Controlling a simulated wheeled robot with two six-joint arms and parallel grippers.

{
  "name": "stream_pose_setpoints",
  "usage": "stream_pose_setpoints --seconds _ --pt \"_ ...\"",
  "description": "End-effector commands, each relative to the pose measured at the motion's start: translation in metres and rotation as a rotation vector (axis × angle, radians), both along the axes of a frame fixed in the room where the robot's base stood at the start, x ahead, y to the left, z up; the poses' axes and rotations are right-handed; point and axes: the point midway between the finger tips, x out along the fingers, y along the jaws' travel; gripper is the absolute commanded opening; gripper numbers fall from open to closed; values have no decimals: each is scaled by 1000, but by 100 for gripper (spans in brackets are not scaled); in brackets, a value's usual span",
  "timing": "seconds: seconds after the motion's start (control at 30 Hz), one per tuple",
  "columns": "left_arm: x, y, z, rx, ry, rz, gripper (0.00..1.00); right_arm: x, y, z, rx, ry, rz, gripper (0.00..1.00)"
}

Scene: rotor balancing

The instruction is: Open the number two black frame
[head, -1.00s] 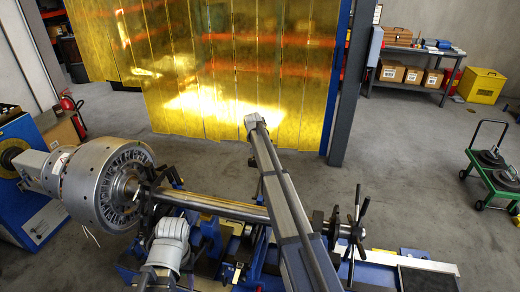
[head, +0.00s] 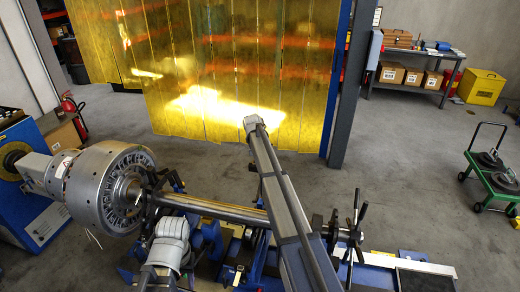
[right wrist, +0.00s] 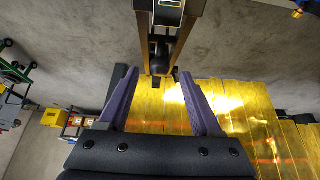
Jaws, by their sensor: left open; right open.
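One black frame (head: 152,183) stands at the left end of the steel shaft (head: 225,207), beside the large grey rotor (head: 108,188). Another black frame (head: 333,232), with a spoked black handle (head: 357,226), stands near the shaft's right end. No number is readable on either, so I cannot tell which is number two. My left gripper (head: 150,210) is open near the left frame, partly hidden by my wrist; contact cannot be told. My right gripper (right wrist: 157,92) is open and empty in the right wrist view. In the head view it is hidden.
My right arm crosses in front of the shaft. A yellow curtain (head: 235,70) hangs behind the machine. A green cart (head: 497,185) stands at the right, and a workbench (head: 415,58) with boxes at the back. Grey floor between is clear.

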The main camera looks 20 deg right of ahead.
Motion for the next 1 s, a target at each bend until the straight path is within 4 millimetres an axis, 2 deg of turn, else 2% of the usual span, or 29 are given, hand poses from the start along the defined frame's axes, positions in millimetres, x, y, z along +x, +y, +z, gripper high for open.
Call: stream_pose_setpoints --seconds 0.03,0.1,0.3,0.8,0.87,0.93,1.0 --pt "0 0 14 0 0 0 50 -5 2 14 0 0 0 66" --pt "0 0 23 0 0 -1 50 -9 5 23 0 0 0 66" --pt "0 0 40 0 0 0 50 -17 10 40 -1 0 0 66" --pt "0 0 39 0 0 1 50 -19 13 39 -1 1 2 66" --pt "0 0 38 0 0 1 50 -25 19 37 -1 8 11 66" --pt "0 0 36 0 0 1 50 -40 37 33 0 27 41 66" --pt "0 0 32 0 0 1 50 -68 63 27 -1 62 88 66"
